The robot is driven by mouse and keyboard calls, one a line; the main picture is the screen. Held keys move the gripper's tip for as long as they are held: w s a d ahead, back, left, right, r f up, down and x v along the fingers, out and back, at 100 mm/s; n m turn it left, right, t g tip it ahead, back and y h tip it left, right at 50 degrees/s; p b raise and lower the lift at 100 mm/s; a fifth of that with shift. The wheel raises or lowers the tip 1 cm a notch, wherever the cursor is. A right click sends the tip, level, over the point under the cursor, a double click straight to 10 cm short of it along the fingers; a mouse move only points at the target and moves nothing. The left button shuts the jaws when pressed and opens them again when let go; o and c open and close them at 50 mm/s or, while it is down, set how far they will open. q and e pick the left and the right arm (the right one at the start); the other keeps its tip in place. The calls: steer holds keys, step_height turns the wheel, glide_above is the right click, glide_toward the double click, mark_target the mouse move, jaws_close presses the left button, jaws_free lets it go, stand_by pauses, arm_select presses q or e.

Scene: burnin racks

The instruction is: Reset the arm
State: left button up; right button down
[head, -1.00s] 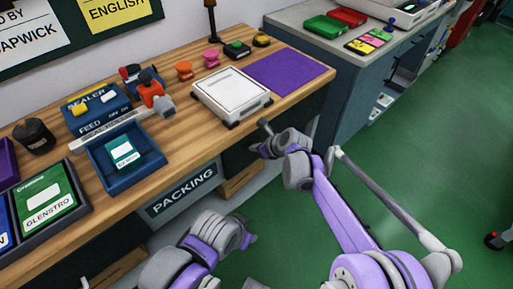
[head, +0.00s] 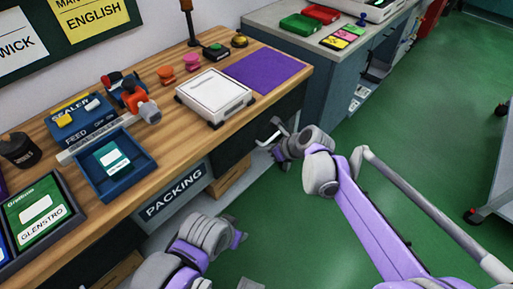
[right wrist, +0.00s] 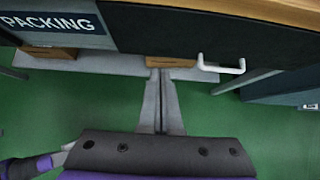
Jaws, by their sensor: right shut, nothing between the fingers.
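My right arm reaches in from the lower right in the head view. Its gripper (head: 277,124) is low in front of the wooden packing bench (head: 168,119), near a white handle. In the right wrist view the two grey fingers (right wrist: 160,78) lie together, shut and empty, pointing towards the bench base. Part of my left arm (head: 205,240) shows at the bottom of the head view; its finger state cannot be made out.
The bench bears a white scale (head: 214,96), a blue tray (head: 112,170), a purple mat (head: 265,70) and a sealer (head: 80,118). The white handle (right wrist: 222,67) stands out from the front at right.

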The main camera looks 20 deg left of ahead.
steer(key=s+d+r+n+h, duration=0.1)
steer(key=s+d+n, duration=0.2)
steer(key=d, duration=0.4)
steer(key=s+d+r+n+t+h, duration=0.1)
steer(key=s+d+n, duration=0.15)
steer(key=d, duration=0.35)
steer(key=s+d+n+h, duration=0.1)
steer(key=s+d+n, duration=0.15)
steer(key=d, duration=0.45)
steer(key=s+d+f+n+h, duration=0.2)
steer(key=s+d+n+h, duration=0.1)
steer(key=s+d+n, duration=0.5)
steer(key=s+d+f+n+h, duration=0.25)
steer(key=s+d+n, duration=0.25)
steer(key=s+d, duration=0.45)
arm_select(q)
step_height(320, 180, up, 18)
steer(key=w+p, duration=0.2)
steer(key=p, duration=1.3)
steer(key=shift+f+t+p, duration=0.15)
steer(key=shift+t+p, duration=0.2)
steer(key=shift+t, duration=0.05)
arm_select(e)
step_height(320, 180, up, 17)
steer(key=w+t, duration=0.1)
steer(key=shift+w+d+n+t, duration=0.3)
steer(key=shift+d, duration=0.1)
